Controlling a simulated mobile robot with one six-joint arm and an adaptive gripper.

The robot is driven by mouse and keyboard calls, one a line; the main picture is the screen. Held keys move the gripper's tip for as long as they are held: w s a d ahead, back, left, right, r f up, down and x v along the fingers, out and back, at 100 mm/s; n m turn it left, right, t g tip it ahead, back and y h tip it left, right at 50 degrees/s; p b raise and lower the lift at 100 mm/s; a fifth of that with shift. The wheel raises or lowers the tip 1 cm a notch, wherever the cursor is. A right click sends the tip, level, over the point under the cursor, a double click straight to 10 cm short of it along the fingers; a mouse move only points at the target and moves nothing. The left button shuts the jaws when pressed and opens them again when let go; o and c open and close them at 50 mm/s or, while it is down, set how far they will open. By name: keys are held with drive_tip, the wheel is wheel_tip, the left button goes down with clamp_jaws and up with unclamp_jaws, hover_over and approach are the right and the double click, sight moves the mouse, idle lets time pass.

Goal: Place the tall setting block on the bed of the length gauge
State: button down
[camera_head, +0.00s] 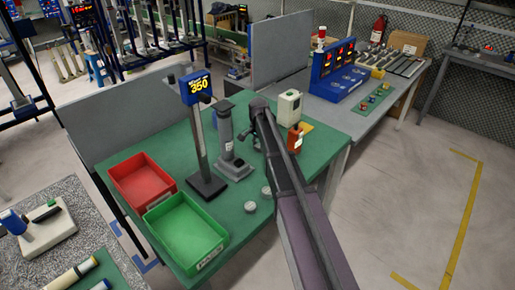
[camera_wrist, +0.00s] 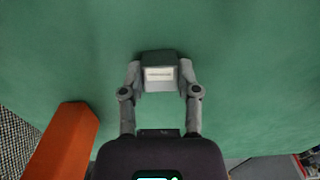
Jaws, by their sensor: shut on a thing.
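The length gauge appears to be the tall stand with a blue display (camera_head: 197,88) reading 350 and a dark flat base (camera_head: 207,187). It stands on the green table, behind the bins. My gripper (camera_head: 243,136) is right of it, beside a grey column (camera_head: 226,128) on a grey foot. In the wrist view my gripper (camera_wrist: 160,78) is shut on a grey block with a white label, the setting block (camera_wrist: 158,58), with a finger on each side. Green surface shows around it. I cannot clearly make out the held block in the head view, nor its height above the table.
A red bin (camera_head: 142,182) and a green bin (camera_head: 186,230) stand at the table's left front. Small round discs (camera_head: 250,206) lie nearby. An orange object (camera_head: 295,138), also in the wrist view (camera_wrist: 66,145), and a pale box (camera_head: 289,105) stand close to my arm. Grey panels back the table.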

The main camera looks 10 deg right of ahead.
sight(259, 145)
drive_tip(key=shift+r, duration=0.15)
wheel_tip(259, 145, up, 3)
drive_tip(key=p, duration=0.3)
drive_tip(key=s, duration=0.5)
drive_tip(key=s+r+p, duration=0.1)
drive_tip(key=s, duration=0.4)
drive_tip(key=s+p, duration=0.1)
drive_tip(key=s, duration=0.3)
drive_tip(key=shift+s+d+r, duration=0.15)
drive_tip(key=shift+s+r, duration=0.15)
drive_tip(key=shift+s, duration=0.7)
